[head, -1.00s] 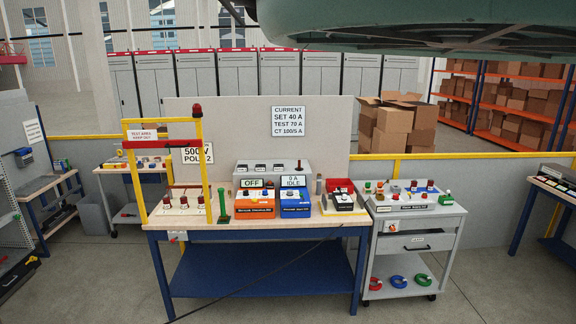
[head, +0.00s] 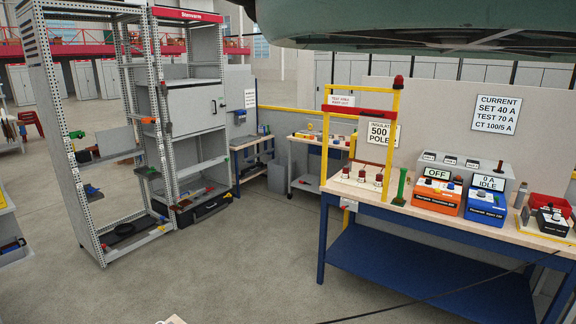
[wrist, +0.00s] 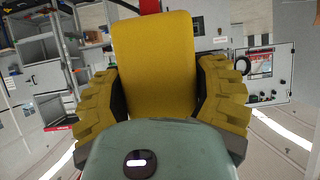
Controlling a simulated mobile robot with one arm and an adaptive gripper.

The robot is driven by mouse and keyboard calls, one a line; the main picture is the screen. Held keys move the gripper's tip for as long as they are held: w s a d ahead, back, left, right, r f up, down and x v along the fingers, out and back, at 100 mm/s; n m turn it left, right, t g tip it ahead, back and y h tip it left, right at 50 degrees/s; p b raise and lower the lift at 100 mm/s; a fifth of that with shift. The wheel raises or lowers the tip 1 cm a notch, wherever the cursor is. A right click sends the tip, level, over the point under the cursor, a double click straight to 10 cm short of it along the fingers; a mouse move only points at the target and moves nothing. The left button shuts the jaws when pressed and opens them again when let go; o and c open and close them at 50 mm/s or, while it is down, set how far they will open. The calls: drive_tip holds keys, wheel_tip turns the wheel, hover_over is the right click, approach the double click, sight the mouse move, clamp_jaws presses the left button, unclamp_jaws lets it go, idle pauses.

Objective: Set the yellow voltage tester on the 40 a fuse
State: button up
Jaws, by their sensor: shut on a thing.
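My gripper (wrist: 158,88) shows in the wrist view with its two ribbed yellow fingers closed on the sides of a plain yellow block, the yellow voltage tester (wrist: 155,50). The tester stands up between the fingers, and its lower end is hidden behind the grey-green body of my gripper. In the head view neither gripper nor tester shows. I cannot pick out a 40 A fuse in either view.
A blue-legged workbench (head: 430,285) on the right carries an orange unit (head: 436,198), a blue unit (head: 486,207) and a yellow frame (head: 393,140). An open metal rack (head: 80,200) stands left. Bare floor lies between.

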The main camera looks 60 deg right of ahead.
drive_tip(key=w+d+f+h+b, duration=0.1)
drive_tip(key=w+f+b, duration=0.3)
drive_tip(key=f+b, duration=0.8)
drive_tip(key=b, duration=0.3)
drive_tip(key=shift+w+m, duration=0.2)
drive_tip(key=shift+m, duration=0.1)
drive_tip(key=shift+d, duration=0.1)
